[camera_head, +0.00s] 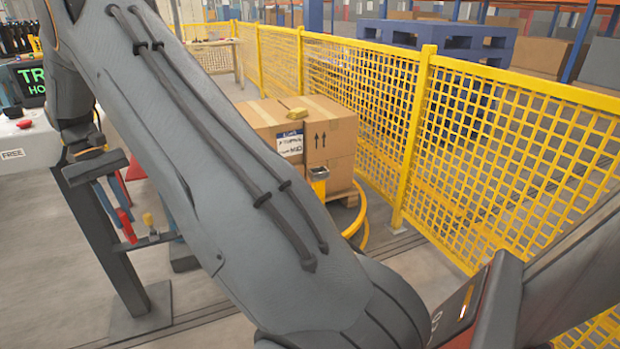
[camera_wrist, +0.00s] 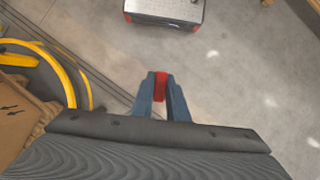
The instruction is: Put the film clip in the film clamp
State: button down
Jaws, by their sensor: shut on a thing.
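My gripper (camera_wrist: 160,90) shows in the wrist view, with its two blue-grey fingers close together. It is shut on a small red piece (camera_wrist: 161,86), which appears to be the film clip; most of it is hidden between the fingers. Bare floor lies below it. I cannot make out the film clamp for certain in either view.
A yellow mesh fence (camera_head: 500,130) runs behind. A grey box with red corners (camera_wrist: 165,10) stands on the open floor.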

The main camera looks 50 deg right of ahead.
aim_at(319, 176)
jog(key=z, duration=2.05)
jog(key=i, duration=1.2)
jog(key=u, duration=0.25)
